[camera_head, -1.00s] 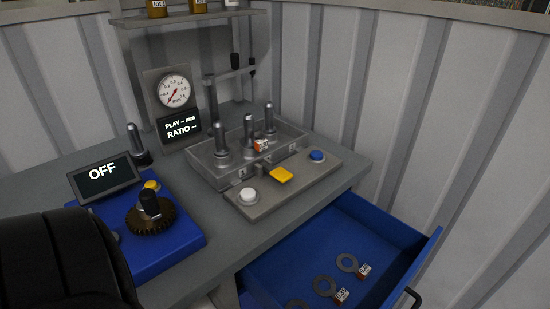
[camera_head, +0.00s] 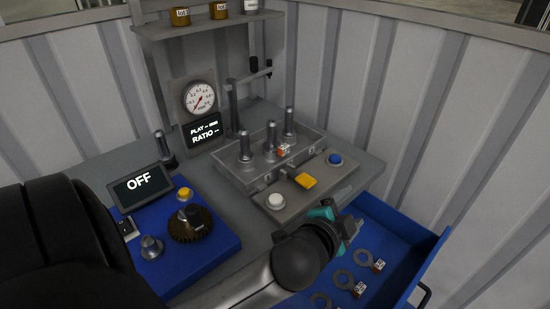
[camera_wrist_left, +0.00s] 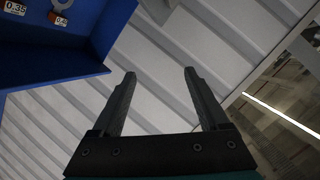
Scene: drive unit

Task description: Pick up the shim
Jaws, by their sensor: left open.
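Several grey ring-shaped shims with small orange-and-white tags lie in the open blue drawer (camera_head: 408,233). In the head view one shim (camera_head: 364,257) is farthest back, another shim (camera_head: 343,280) is nearer, and a third shim (camera_head: 320,300) is partly cut off by the picture's bottom edge. My left gripper (camera_head: 351,226) is open and empty above the drawer's back left part, apart from the shims. In the left wrist view the open fingers (camera_wrist_left: 158,88) have nothing between them; a shim (camera_wrist_left: 62,4) and tags show at top left. My right gripper is not in view.
A clear tray with upright posts (camera_head: 270,160) and a tag stands behind a grey panel with a white button (camera_head: 275,201), yellow piece (camera_head: 306,181) and blue button (camera_head: 335,159). A blue base (camera_head: 222,245) with a brown gear (camera_head: 190,230) is left. The corrugated wall (camera_head: 440,110) is behind the drawer.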

